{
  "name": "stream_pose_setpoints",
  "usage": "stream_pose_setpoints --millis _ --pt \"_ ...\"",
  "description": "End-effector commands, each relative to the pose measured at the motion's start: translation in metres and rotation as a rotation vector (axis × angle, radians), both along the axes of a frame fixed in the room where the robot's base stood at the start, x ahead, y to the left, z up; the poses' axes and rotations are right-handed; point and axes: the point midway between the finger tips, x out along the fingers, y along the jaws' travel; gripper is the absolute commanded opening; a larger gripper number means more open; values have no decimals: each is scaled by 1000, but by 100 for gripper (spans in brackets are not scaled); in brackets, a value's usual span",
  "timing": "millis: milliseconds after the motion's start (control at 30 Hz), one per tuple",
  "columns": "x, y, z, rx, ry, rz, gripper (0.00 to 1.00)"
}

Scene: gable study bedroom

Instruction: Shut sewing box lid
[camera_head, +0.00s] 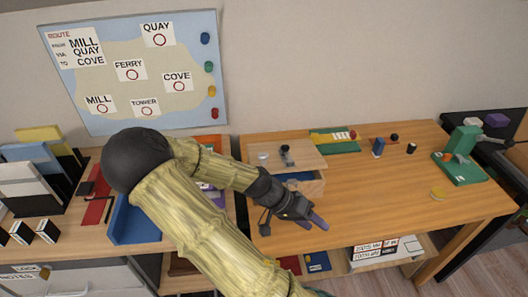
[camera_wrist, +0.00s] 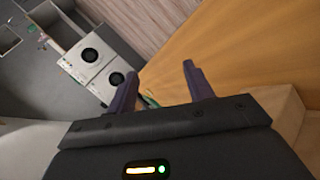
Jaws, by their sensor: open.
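The sewing box (camera_head: 312,187) is a pale wooden box on the left part of the orange-brown table. Its pale top panel (camera_head: 302,156) has a dark knob-like piece and a small white item on it. A dark blue gap shows below the panel's front edge, so the box looks partly open. My arm hides its left side. My gripper (camera_head: 312,222) is just in front of the box, near the table's front edge, open and empty. In the wrist view its two purple fingers (camera_wrist: 160,85) are apart with nothing between them. A pale wooden block-like part shows at the right there; I cannot tell what it is.
The table (camera_head: 385,190) has clear room right of the box. A green mat (camera_head: 335,140) lies behind, and a green machine-like object (camera_head: 461,155) stands at the right. Small dark and blue pieces stand between. A shelf with cards (camera_head: 375,250) sits below the front edge.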

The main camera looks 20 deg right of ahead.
Motion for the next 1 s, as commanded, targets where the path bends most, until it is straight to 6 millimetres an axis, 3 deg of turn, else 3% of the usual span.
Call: stream_pose_setpoints --millis 300,467,700,1000 --pt "-1 41 -22 346 -5 138 52" --pt "7 76 -18 556 -58 297 52" --pt "24 124 20 754 -189 622 52" --pt "32 159 75 768 -306 995 52"
